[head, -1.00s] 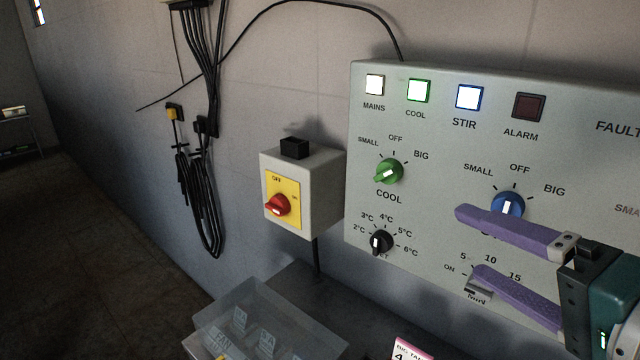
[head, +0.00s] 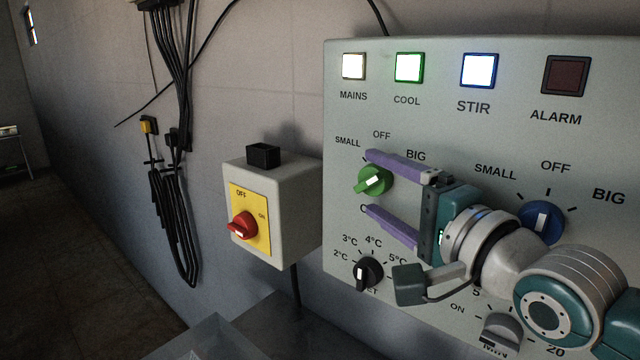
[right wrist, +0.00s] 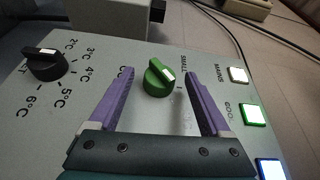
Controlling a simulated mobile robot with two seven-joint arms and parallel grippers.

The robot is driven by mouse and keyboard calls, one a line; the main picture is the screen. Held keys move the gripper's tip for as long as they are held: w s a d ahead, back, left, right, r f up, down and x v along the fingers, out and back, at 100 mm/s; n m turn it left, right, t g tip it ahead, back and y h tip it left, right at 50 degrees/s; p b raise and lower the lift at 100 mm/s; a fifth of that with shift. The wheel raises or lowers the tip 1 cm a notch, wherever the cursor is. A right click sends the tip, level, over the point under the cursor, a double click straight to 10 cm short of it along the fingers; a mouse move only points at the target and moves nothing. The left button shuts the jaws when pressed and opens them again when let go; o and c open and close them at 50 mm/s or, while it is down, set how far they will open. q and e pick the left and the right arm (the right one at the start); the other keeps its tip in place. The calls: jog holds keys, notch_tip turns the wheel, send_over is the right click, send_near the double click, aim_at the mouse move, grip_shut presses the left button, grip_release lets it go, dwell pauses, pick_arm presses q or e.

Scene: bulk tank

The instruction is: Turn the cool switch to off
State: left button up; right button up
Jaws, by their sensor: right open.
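The green cool switch (head: 374,181) is a round knob with a raised grip and a white mark. Its grip slants from lower left to upper right in the head view, the upper end towards BIG. The right wrist view also shows this knob (right wrist: 159,77). My right gripper (head: 368,181) is open, with one purple finger above the knob and one below. In the right wrist view, the knob sits between the fingers (right wrist: 157,72) with gaps on both sides. The fingers partly cover the COOL label. My left gripper is out of view.
The blue stir knob (head: 541,222) is right of my wrist. The black temperature knob (head: 368,272) lies below the cool switch. The COOL lamp (head: 409,67) is lit. A grey box with a red switch (head: 242,226) stands left of the panel. A clear bin (head: 205,338) is below.

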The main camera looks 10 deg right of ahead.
jog(key=shift+w+a, duration=0.2)
jog(key=shift+w, duration=0.5)
jog(key=shift+r, duration=0.1)
grip_shut()
